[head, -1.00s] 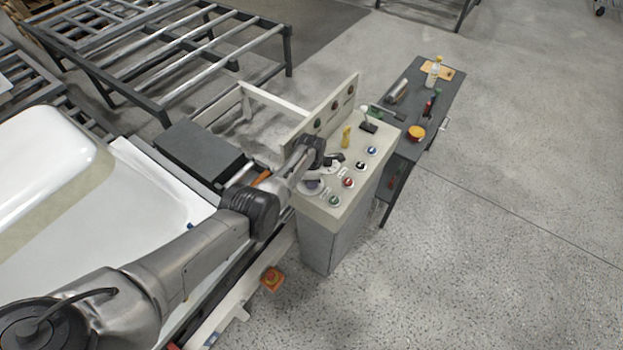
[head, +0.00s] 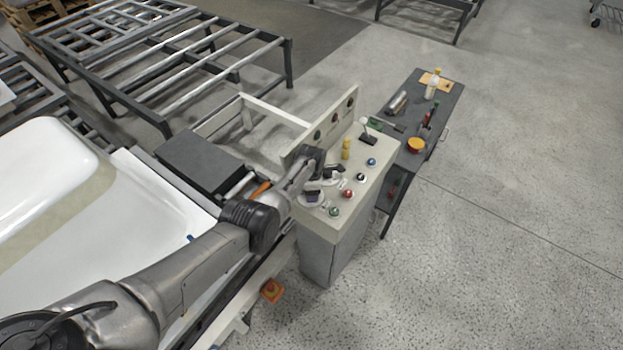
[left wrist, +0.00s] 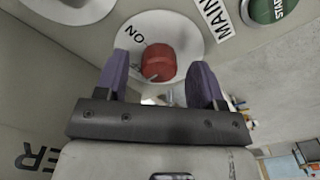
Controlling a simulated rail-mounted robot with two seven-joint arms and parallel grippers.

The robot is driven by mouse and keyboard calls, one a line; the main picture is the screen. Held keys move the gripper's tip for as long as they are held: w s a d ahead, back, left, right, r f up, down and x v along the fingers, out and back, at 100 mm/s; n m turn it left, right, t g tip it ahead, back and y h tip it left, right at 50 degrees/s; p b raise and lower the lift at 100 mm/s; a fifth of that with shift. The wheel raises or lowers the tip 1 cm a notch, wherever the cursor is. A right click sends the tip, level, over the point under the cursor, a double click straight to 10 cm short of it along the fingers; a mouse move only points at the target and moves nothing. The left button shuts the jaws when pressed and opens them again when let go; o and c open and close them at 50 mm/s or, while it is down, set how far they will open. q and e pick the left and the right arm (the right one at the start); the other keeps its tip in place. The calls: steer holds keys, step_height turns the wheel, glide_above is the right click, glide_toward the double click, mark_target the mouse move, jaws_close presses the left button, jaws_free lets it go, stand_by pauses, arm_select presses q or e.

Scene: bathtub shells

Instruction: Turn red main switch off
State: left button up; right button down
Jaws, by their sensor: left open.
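The red main switch (left wrist: 158,63) is a round red knob on a white round plate marked "ON", with a "MAIN" label beside it, in the left wrist view. My left gripper (left wrist: 160,70) is open, with its two purple fingers on either side of the knob in the picture. I cannot tell whether the fingers touch it or how deep they reach. In the head view, my left gripper (head: 313,190) is over the near left part of the control box top (head: 335,222). There the main switch is hidden by the gripper. My right gripper is not in view.
The box top also carries green (head: 334,211), red (head: 348,194) and blue (head: 371,162) buttons, a yellow knob (head: 346,149) and a lever (head: 366,130). An upright panel (head: 320,130) stands behind. A dark side table (head: 440,100) with tools is to the right.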

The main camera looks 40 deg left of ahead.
arm_select(q)
step_height(320, 180, up, 5)
steer(key=p, duration=0.2)
steer(key=shift+r+p, duration=0.2)
steer(key=shift+p, duration=0.15)
step_height(320, 180, up, 8)
steer(key=p, duration=0.1)
steer(key=shift+f, duration=0.1)
